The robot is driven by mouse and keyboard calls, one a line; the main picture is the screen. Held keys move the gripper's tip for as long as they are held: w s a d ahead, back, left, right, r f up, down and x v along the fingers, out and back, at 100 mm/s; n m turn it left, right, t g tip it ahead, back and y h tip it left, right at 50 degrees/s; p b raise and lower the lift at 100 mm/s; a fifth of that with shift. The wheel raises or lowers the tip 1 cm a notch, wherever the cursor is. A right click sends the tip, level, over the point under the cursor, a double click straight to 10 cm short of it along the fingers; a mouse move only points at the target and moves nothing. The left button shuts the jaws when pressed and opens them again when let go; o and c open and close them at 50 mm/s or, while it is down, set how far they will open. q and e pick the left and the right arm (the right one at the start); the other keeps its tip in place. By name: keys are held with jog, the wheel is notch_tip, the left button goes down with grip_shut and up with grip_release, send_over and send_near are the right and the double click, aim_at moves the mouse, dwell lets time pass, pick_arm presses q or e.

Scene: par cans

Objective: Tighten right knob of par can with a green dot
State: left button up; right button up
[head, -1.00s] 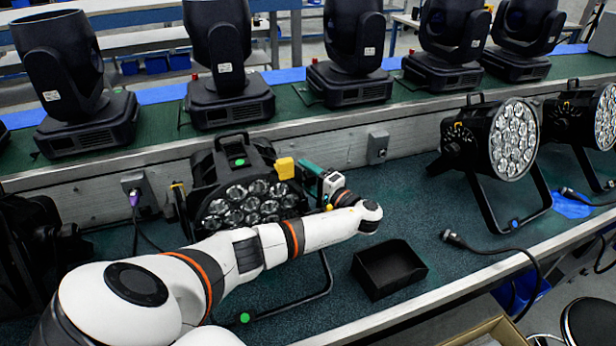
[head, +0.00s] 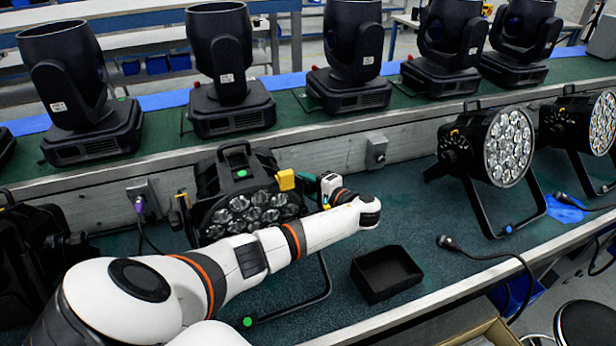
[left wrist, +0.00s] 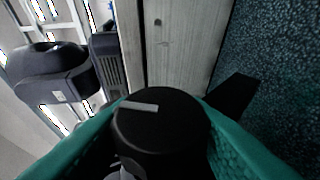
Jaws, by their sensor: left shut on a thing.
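The par can with a green dot (head: 240,207) stands on the green bench at the left, its lens cluster facing the front. One green dot is on its top and another is on its stand's foot. My left gripper (head: 308,183) is at the right side of this par can, partly hidden behind my arm. In the left wrist view, the round black knob (left wrist: 160,128) with a pale line on its face sits between my teal fingers, which are shut on it. A yellow piece (head: 285,180) is beside the gripper. My right gripper is not in view.
A black open bin (head: 386,273) stands on the bench right of my arm. A par can with a blue dot (head: 487,145) and another par can (head: 590,122) stand at the right. A cable (head: 490,252) lies near the front edge. Moving heads line the back shelf.

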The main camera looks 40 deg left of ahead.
pick_arm(q)
jog(key=m+h+p, duration=0.1)
jog(key=h+p, duration=0.2)
jog(key=p, duration=0.1)
jog(key=g+h+p, duration=0.1)
jog(key=h+p, duration=0.2)
jog(key=p, duration=0.1)
jog(key=shift+r+m, duration=0.2)
jog(key=shift+m, duration=0.2)
jog(key=shift+f+m+g+h+p, duration=0.15)
jog(key=shift+m+g+h+p, duration=0.15)
jog(key=shift+g+h+p, duration=0.65)
jog(key=shift+d+f+m+h, duration=0.15)
jog(key=shift+m+h, duration=0.15)
jog(key=shift+h, duration=1.15)
jog(key=shift+g, duration=0.25)
jog(key=o, duration=1)
jog(key=v, duration=1.2)
jog(key=shift+a+b, duration=0.25)
jog(key=shift+b, duration=0.1)
jog(key=shift+s, duration=0.1)
